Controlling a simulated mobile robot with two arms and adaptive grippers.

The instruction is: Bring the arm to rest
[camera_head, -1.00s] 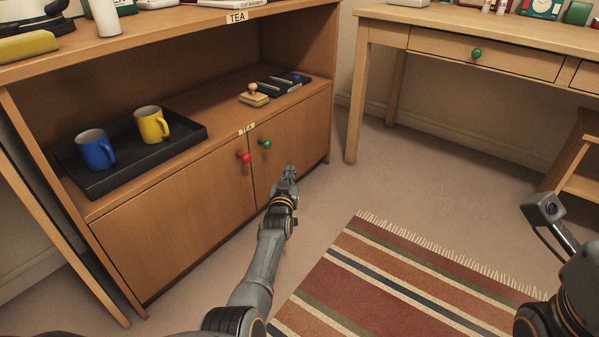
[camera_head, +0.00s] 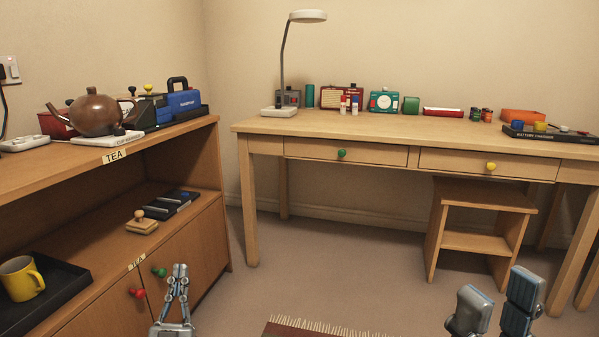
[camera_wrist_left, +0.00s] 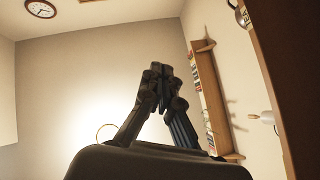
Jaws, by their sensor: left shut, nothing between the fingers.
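My left gripper (camera_head: 180,268) stands upright at the bottom of the head view, in front of the cupboard doors, its fingertips together with nothing between them. In the left wrist view its closed fingers (camera_wrist_left: 165,75) point up toward the wall and ceiling. My right gripper (camera_head: 497,284) shows at the bottom right of the head view, its two finger pads apart and nothing seen between them. Most of both arms is out of the frame.
The tea cabinet (camera_head: 205,250) stands close at the left, with a red knob (camera_head: 137,293) and a green knob (camera_head: 159,272). A desk (camera_head: 265,145) is ahead, a wooden stool (camera_head: 485,195) partly under it. The floor (camera_head: 340,275) between is clear. A striped rug (camera_head: 310,330) lies below.

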